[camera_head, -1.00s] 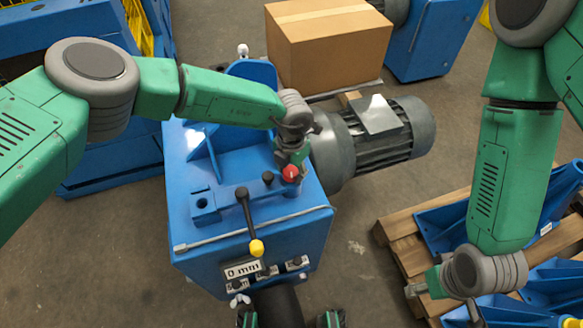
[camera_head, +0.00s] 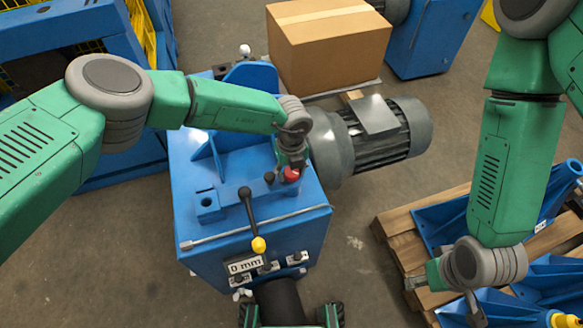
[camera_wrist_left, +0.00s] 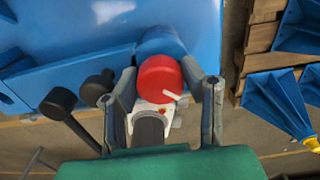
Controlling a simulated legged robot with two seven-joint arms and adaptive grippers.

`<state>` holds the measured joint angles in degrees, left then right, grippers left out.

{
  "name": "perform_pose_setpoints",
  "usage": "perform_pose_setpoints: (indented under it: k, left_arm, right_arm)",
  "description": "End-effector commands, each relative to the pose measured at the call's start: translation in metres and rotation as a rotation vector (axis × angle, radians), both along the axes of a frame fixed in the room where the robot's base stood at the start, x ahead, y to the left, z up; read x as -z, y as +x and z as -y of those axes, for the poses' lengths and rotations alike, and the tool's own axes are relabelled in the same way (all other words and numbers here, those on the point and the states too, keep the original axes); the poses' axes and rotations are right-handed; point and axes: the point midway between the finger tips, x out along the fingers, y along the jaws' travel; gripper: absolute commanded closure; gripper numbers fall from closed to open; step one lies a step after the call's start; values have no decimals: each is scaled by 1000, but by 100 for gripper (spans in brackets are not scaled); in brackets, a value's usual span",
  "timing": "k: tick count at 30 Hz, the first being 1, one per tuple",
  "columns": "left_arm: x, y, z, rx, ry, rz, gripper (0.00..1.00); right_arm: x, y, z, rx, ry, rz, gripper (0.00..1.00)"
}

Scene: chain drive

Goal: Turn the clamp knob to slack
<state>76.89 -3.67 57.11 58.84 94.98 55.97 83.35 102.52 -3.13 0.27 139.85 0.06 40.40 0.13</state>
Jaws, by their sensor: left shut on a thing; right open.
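The clamp knob appears to be the red knob (camera_head: 291,175) on top of the blue machine stand (camera_head: 300,245). In the left wrist view the red knob (camera_wrist_left: 157,80) has a white pointer line toward its lower right. My left gripper (camera_head: 293,164) is shut on it, with one finger on each side. A pale label with small coloured marks shows below the knob, partly hidden by a dark cylindrical part. My right gripper (camera_head: 443,296) is open and empty over the pallet at the lower right, away from the knob.
A grey motor (camera_head: 385,145) is right of the stand, a cardboard box (camera_head: 330,60) behind. A "0 mm" plate (camera_head: 245,266) is on the front. Blue brackets lie on the pallet (camera_head: 400,243).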

Motion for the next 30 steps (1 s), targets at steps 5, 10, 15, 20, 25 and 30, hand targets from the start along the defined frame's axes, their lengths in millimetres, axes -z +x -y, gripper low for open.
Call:
perform_pose_setpoints:
  k: [5, 10, 15, 20, 25, 30]
  left_arm:
    - [-5, 4, 1, -164, -5, 9, 92]
    - [-4, 4, 1, -304, -5, 9, 92]
    - [-4, 4, 1, -416, -6, 10, 92]
    - [-4, 4, 0, -489, -5, 10, 92]
    - [-3, 4, 0, -534, -5, 10, 92]
    - [-3, 4, 0, -551, -6, 10, 92]
  right_arm:
    - [-10, 0, 0, 0, 0, 0, 48]
    - [-16, 0, 0, 0, 0, 0, 48]
    - [-21, 0, 0, 0, 0, 0, 48]
    - [-24, 0, 0, 0, 0, 0, 48]
    - [-26, 0, 0, 0, 0, 0, 48]
    - [-26, 0, 0, 0, 0, 0, 48]
